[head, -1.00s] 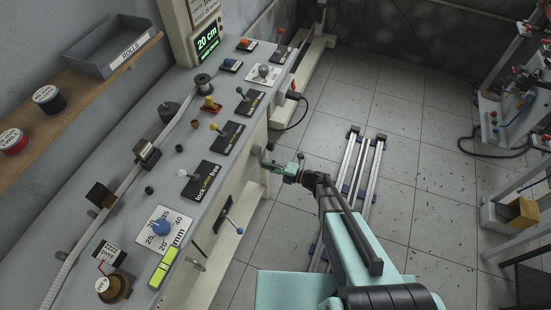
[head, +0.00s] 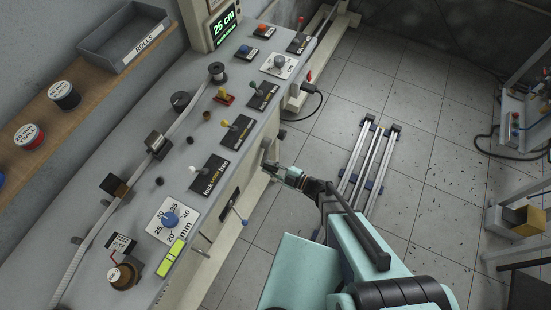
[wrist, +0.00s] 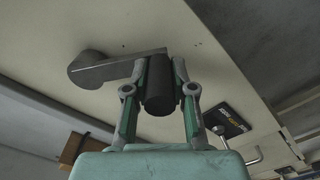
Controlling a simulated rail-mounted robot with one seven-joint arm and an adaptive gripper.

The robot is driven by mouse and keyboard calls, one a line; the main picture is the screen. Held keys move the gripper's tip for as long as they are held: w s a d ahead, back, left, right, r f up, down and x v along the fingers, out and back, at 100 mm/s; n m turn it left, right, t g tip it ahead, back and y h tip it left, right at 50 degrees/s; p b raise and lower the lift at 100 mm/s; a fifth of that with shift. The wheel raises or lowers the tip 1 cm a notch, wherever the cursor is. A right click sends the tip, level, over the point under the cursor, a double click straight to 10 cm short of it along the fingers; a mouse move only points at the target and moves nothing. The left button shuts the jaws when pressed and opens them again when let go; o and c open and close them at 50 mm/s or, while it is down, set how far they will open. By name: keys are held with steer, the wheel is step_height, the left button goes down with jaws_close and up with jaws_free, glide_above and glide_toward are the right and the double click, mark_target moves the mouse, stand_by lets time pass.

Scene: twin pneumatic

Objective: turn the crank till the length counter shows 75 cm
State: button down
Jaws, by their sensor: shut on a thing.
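The length counter (head: 223,22) at the back of the bench shows 25 cm in green digits. The crank (wrist: 105,68) is on the bench's front face. In the wrist view its grey arm runs from a round hub at the left to a dark cylindrical handle (wrist: 160,98) at the right. My gripper (wrist: 161,90) is shut on this handle, one finger on each side. In the head view my gripper (head: 278,172) is at the bench's front side, and the crank is mostly hidden there.
The bench top carries several levers, a blue dial (head: 170,219) and a white cord (head: 105,212).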

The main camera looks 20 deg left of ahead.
steer(key=shift+s+a+r+m, duration=0.1)
steer(key=shift+r+m, duration=0.15)
steer(key=shift+m, duration=0.05)
steer(key=c, duration=1)
jaws_free()
steer(key=shift+f, duration=0.15)
